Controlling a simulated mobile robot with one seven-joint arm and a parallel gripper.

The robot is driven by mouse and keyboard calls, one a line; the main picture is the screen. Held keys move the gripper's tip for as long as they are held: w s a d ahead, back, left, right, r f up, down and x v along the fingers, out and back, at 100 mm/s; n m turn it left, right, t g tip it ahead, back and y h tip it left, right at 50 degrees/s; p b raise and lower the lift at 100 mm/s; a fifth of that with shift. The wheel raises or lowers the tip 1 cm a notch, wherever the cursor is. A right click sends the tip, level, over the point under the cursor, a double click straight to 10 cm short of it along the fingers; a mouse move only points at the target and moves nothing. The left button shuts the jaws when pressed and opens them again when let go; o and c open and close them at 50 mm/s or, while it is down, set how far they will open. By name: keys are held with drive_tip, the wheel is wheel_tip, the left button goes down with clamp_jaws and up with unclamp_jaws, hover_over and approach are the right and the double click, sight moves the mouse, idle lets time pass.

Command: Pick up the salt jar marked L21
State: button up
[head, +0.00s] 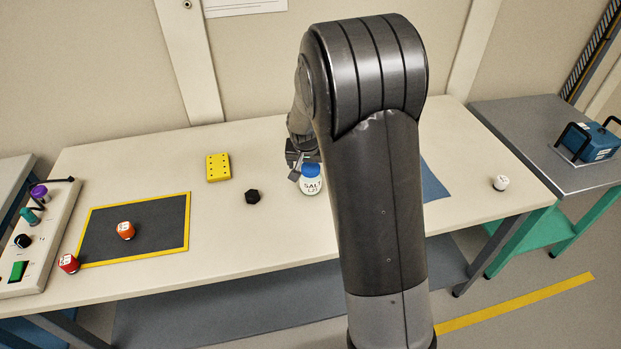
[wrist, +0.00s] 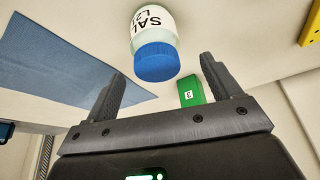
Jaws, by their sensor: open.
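The salt jar marked L21 (head: 311,184) stands upright on the cream table, with a blue lid and a white label reading SALT L21. In the wrist view the jar (wrist: 155,42) shows with its blue lid towards my gripper, between the lines of the two fingers but beyond their tips. My gripper (wrist: 160,70) is open and empty. In the head view my gripper (head: 298,160) is just behind and left of the jar, partly hidden by my arm. I cannot tell from the head view whether they touch.
A green block (wrist: 190,92) lies near the right finger in the wrist view. A black hexagonal piece (head: 252,197) and a yellow perforated block (head: 218,167) lie left of the jar. A blue mat (head: 433,184) is to the right, partly behind my arm. A white marked piece (head: 501,183) stands farther right.

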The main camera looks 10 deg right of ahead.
sight(310, 168)
drive_tip(key=shift+x, duration=2.65)
drive_tip(key=shift+s+d, duration=0.15)
drive_tip(key=c, duration=1.3)
drive_tip(key=shift+r, duration=0.1)
